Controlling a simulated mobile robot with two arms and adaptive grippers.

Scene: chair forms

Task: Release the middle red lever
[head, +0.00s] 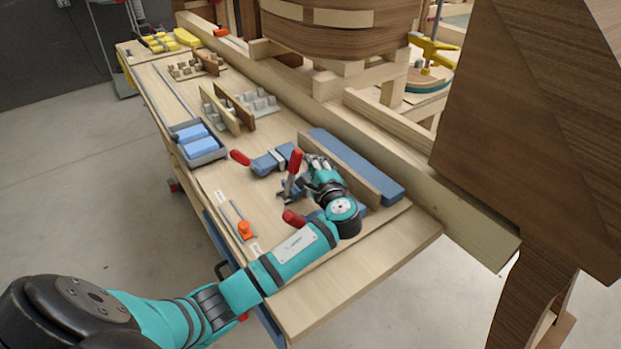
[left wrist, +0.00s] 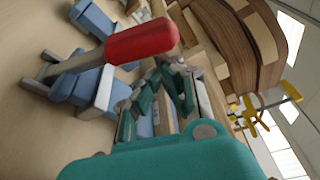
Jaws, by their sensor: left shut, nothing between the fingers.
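Three red-handled clamp levers stand along the near part of the workbench. The far lever (head: 240,157) lies low and points left. The middle red lever (head: 295,160) stands up, with its red grip on top. The near lever (head: 293,218) lies low, partly behind my arm. My left gripper (head: 318,164) is just right of the middle lever, shut and empty. In the left wrist view, the gripper fingers (left wrist: 166,88) are beside a red grip (left wrist: 142,41), which looks like the middle lever's. Whether they touch cannot be told. My right gripper is not in view.
A blue-faced wooden fence (head: 355,168) runs close behind the clamps. A grey tray with blue blocks (head: 200,143) and an orange-handled tool (head: 244,229) lie to the left. A large dark wooden panel (head: 540,120) hangs at right. The bench's near corner is clear.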

